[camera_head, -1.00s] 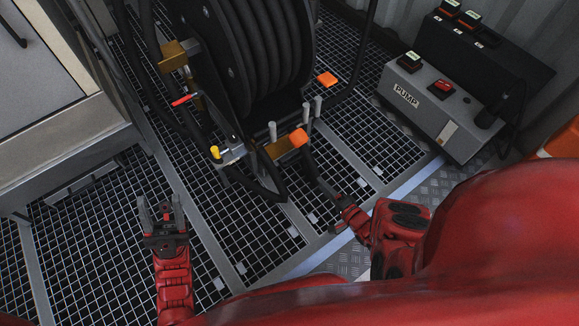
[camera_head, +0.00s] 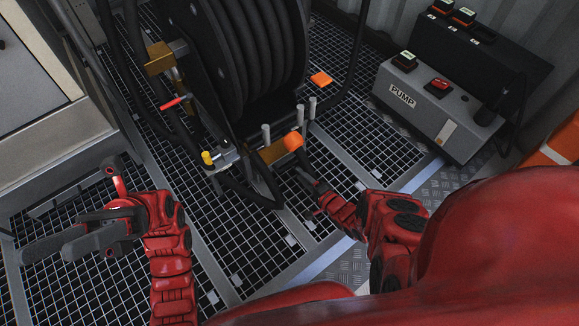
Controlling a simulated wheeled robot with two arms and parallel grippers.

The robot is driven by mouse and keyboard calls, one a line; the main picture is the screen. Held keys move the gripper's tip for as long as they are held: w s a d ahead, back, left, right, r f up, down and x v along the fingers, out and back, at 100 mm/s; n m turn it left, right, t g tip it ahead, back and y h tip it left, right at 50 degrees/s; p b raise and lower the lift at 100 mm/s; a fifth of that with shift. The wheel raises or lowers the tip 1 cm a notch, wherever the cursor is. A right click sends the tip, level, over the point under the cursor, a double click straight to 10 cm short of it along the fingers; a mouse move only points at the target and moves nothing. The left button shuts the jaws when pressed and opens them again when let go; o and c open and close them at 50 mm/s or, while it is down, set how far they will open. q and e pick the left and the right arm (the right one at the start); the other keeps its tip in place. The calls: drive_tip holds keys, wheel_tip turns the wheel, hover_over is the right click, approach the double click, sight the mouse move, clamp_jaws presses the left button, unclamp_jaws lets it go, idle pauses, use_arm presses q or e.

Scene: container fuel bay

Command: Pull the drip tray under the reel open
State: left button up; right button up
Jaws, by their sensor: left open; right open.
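The black hose reel (camera_head: 245,65) stands upright on the grated floor at top centre. I cannot make out a separate drip tray under it; the base of the reel and its hose hide much of that area. My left gripper (camera_head: 48,252) is open and empty at the left, above the grating, with its fingers pointing left, well apart from the reel.
A grey pump box (camera_head: 430,110) stands at the right. A grey cabinet (camera_head: 50,140) borders the left side, near my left gripper. A red-handled lever (camera_head: 172,103) and a yellow-capped valve (camera_head: 207,158) stick out at the reel's front left.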

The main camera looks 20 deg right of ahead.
sight(290, 165)
drive_tip(key=b+x, duration=0.1)
drive_tip(key=x, duration=0.3)
drive_tip(key=shift+d+f+b, duration=0.1)
drive_tip(key=shift+f+b, duration=0.05)
drive_tip(key=shift+b, duration=0.25)
drive_tip(key=b+x, duration=0.1)
drive_tip(key=x, duration=0.2)
drive_tip(key=shift+w+b, duration=0.1)
drive_tip(key=shift+b, duration=0.2)
drive_tip(key=shift+w, duration=0.15)
use_arm(q)
drive_tip(key=s+a+f+m+t+y, duration=0.3)
drive_tip(key=s+a+m+t+y, duration=0.3)
drive_tip(key=s+a+t, duration=0.5)
drive_tip(key=t, duration=0.3)
drive_tip(key=shift+s+f+m+t, duration=0.15)
drive_tip(key=shift+f+m+t, duration=0.15)
drive_tip(key=shift+t, duration=0.1)
use_arm(e)
clamp_jaws()
drive_tip(key=shift+w, duration=0.1)
